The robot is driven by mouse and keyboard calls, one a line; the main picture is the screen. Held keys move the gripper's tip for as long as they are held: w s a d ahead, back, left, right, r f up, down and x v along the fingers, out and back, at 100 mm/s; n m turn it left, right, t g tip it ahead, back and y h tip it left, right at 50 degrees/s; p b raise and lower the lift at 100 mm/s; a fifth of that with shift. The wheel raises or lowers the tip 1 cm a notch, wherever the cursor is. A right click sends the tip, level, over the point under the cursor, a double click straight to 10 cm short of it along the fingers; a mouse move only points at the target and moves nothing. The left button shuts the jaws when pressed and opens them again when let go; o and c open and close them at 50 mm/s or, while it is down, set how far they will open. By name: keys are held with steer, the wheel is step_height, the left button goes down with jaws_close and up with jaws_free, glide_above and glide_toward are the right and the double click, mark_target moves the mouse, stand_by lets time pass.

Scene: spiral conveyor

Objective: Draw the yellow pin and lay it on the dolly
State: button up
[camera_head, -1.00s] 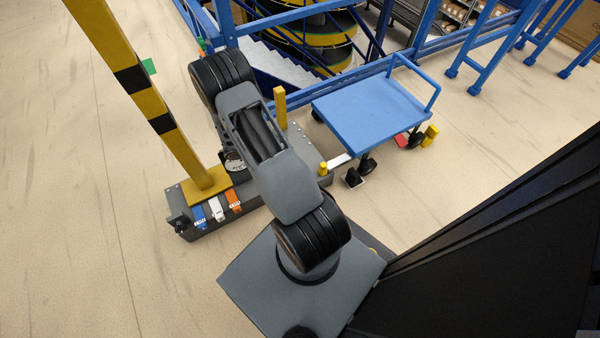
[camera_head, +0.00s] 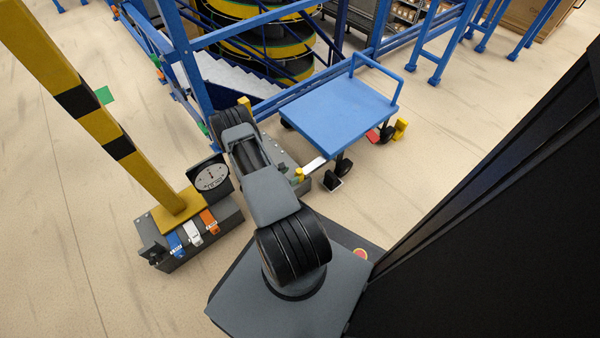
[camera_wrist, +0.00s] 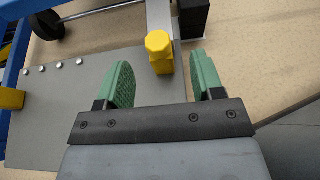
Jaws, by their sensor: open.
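The yellow pin (camera_wrist: 159,52) has a faceted head and stands upright near the edge of a grey plate (camera_wrist: 85,115). In the head view the yellow pin (camera_head: 299,175) is small, just right of my arm. My gripper (camera_wrist: 161,75) is open and empty, with green pads. The pin shows between and slightly beyond the fingertips in the picture; no contact is visible. My gripper is hidden behind my arm in the head view. The blue dolly (camera_head: 335,110) has a bare flat deck and a push handle, behind and right of the pin.
A pale bar (camera_head: 315,164) runs from beside the pin toward the dolly's wheels. A yellow-black post (camera_head: 90,120), a dial gauge (camera_head: 211,177) and coloured levers (camera_head: 192,233) stand left. Blue railings (camera_head: 260,20) stand behind. A yellow block (camera_head: 400,128) sits right of the dolly.

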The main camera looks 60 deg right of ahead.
mark_target(298, 172)
steer(key=shift+b+x, duration=0.95)
steer(key=shift+x, duration=2.2)
steer(key=shift+c, duration=0.2)
steer(key=c, duration=0.9)
steer(key=o, duration=0.9)
steer(key=shift+o, duration=0.2)
steer(key=shift+a, duration=0.1)
steer(key=p+v, duration=0.5)
steer(key=v, duration=0.8)
steer(key=shift+w+a+r, duration=0.15)
steer(key=shift+w+a, duration=0.05)
steer(key=shift+a, duration=0.1)
